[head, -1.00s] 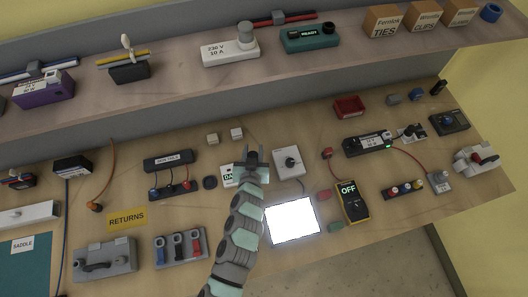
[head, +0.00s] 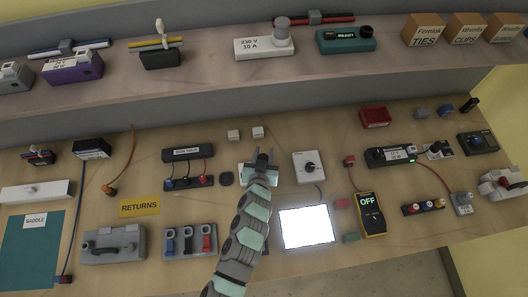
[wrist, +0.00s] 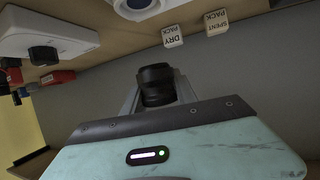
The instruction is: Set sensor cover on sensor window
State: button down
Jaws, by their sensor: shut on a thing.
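My gripper (head: 263,158) is above the bench, in front of a small white plate (head: 244,171) that it partly hides. In the wrist view my gripper (wrist: 157,88) is shut on a black, round, cap-like piece (wrist: 156,82), which looks like the sensor cover. The piece is held clear of the bench. A pale unit with a round dark lens (wrist: 138,4), possibly the sensor window, shows at the top edge of the wrist view, cut off and apart from the held piece.
Two small cubes, a dry pack (wrist: 173,36) and a spent pack (wrist: 216,22), stand nearby. A white knob box (head: 311,167) and a bright lit panel (head: 306,228) are to the right. A black disc (head: 227,178) lies left. The shelf (head: 210,78) overhangs behind.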

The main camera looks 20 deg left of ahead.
jog(key=shift+f+b, duration=1.6)
jog(key=shift+f, duration=1.05)
jog(key=shift+f, duration=0.15)
jog(key=shift+f+b, duration=0.35)
jog(key=shift+b, duration=0.15)
jog(key=shift+f, duration=0.2)
jog(key=c, duration=0.9)
grip_release()
jog(key=shift+s+r, duration=0.1)
jog(key=shift+r, duration=0.05)
jog(key=shift+p+v, duration=0.9)
jog(key=shift+v, duration=3.05)
